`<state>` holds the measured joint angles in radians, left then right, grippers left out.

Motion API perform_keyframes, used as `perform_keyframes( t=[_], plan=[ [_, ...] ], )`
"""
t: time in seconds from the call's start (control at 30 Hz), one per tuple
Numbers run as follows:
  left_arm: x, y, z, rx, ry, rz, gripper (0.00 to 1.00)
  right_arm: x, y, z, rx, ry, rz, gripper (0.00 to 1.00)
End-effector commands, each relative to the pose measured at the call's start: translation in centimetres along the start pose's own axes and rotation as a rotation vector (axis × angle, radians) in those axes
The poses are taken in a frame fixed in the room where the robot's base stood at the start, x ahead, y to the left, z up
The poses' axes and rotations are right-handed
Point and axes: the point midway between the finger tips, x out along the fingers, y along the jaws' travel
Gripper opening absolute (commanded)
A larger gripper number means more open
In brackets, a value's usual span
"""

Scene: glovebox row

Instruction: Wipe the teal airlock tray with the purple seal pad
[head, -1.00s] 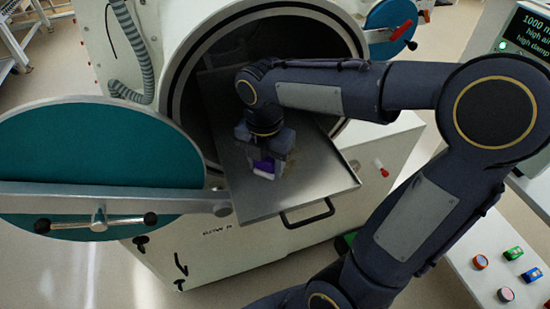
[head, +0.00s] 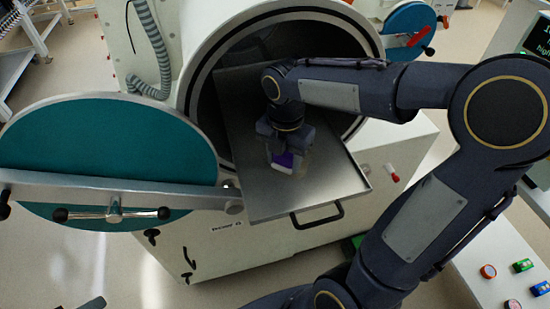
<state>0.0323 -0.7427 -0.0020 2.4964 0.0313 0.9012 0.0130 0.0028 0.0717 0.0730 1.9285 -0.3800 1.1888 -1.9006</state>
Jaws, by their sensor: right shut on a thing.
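The airlock tray (head: 256,195) is a bare grey metal sheet with a dark front handle, sticking out of the round port with the teal door. My right gripper (head: 287,152) points down over the tray's middle. It is shut on the purple seal pad (head: 284,160), which has a white lower edge. The pad is at the tray surface; the gripper partly hides it, and I cannot tell whether it touches all along. My left gripper is not clearly in view.
The open teal door (head: 105,150) with its metal bar stands left of the tray. A blue port door (head: 408,30) is at the back right. A panel with coloured buttons (head: 515,280) is at the lower right.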

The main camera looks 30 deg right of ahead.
Motion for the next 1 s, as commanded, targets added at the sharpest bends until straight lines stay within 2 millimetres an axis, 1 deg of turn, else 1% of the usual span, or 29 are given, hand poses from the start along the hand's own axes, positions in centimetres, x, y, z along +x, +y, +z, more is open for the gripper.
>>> perform_keyframes(
  t=[0.03,0.27,0.6,0.87,1.0],
  plan=[
    [0.0,0.0,0.0,0.0,0.0,0.0,0.63,0.2,-0.4,0.3,0.004,0.0,-0.006,0.28],
    [-0.1,0.1,-0.1,0.0,0.0,0.0,0.63,0.2,-1.0,0.8,0.003,0.0,-0.01,0.28],
    [-0.6,0.3,-0.3,0.0,0.0,0.0,0.63,0.1,-3.2,2.9,0.005,0.001,-0.012,0.28],
    [-0.7,0.3,-0.3,0.0,0.0,0.0,0.63,0.0,-3.8,3.5,0.003,0.001,-0.01,0.28],
    [-0.9,0.4,-0.4,0.0,0.0,0.0,0.63,-0.1,-4.5,4.3,0.006,0.0,-0.009,0.28]
  ],
)
